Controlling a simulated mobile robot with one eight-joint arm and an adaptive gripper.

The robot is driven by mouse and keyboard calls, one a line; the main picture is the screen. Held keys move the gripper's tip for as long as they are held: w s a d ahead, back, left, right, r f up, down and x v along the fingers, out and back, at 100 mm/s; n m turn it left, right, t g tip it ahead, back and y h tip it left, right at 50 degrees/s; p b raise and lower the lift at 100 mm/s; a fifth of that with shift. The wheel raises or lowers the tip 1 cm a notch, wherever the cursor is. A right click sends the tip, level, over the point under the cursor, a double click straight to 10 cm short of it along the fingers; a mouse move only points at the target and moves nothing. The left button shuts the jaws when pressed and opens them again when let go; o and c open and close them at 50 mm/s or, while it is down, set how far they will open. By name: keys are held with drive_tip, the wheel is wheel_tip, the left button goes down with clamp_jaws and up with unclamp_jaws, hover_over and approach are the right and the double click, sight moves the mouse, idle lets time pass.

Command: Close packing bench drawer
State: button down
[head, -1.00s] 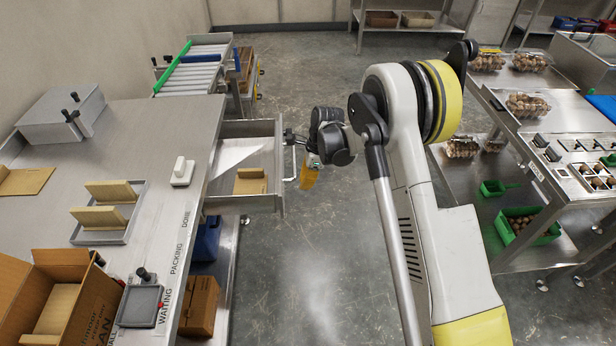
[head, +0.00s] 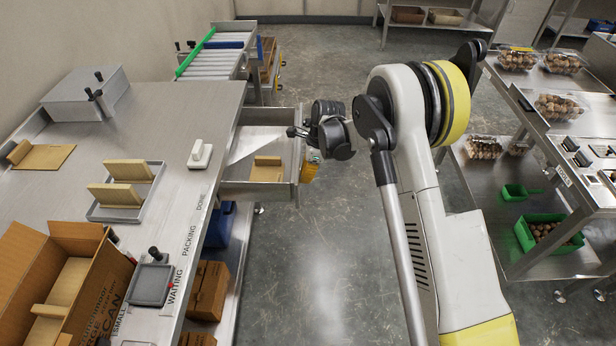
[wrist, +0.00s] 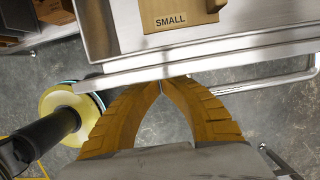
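The packing bench drawer (head: 297,178) stands pulled out from the right side of the steel packing bench (head: 160,125). A cardboard piece (head: 267,170) lies inside it; the wrist view shows a box flap marked SMALL (wrist: 178,14) there. My gripper (head: 312,163) is just outside the drawer front, its yellow fingers partly hidden by the wrist. In the wrist view my gripper's (wrist: 162,84) fingertips meet at the drawer front's edge (wrist: 210,58) with nothing between them. I cannot tell whether they touch it. The bar handle (wrist: 275,83) runs right of the fingers.
Brown boxes (head: 207,290) and a blue bin (head: 218,225) sit under the bench. A roller conveyor (head: 217,62) stands behind it. The floor (head: 290,270) between bench and table is clear.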

drive_tip(key=a, duration=2)
drive_tip(key=shift+w, duration=0.35)
